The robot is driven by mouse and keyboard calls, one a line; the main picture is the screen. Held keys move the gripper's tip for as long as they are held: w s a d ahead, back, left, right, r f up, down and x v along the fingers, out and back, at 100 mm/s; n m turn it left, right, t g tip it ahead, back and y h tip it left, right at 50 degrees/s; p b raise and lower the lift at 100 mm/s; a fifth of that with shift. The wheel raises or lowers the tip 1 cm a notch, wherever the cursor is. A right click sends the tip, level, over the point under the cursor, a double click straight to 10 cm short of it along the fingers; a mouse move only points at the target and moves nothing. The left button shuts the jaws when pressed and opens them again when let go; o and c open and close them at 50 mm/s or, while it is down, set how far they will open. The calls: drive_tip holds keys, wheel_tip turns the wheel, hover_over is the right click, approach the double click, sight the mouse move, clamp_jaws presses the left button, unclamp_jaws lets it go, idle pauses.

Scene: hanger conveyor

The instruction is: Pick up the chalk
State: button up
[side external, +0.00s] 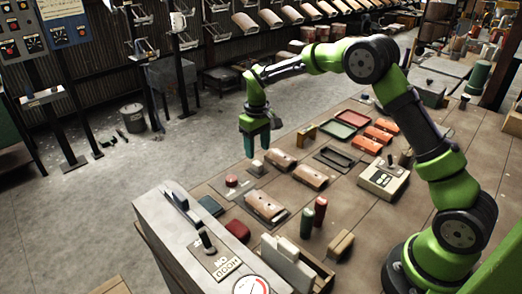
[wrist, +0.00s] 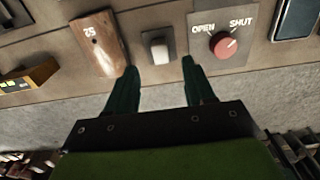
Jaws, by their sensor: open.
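My gripper (side external: 256,150) has dark teal fingers. The block also shows just below the fingers in the side view (side external: 257,167). It seems to stand upright on the bench, touched by neither finger. It may be the chalk, but I cannot tell for sure. No other piece is clearly chalk.
A red OPEN/SHUT knob (wrist: 223,45) sits on a plate right of the block. A wooden piece marked 25 (wrist: 99,45) lies close on the left. The bench (side external: 335,206) holds several wooden pieces, trays and bottles. A control box (side external: 385,179) stands near my arm.

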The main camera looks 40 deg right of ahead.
sight(257, 163)
drive_tip(key=shift+f, duration=2.75)
drive_tip(key=shift+c, duration=0.4)
clamp_jaws()
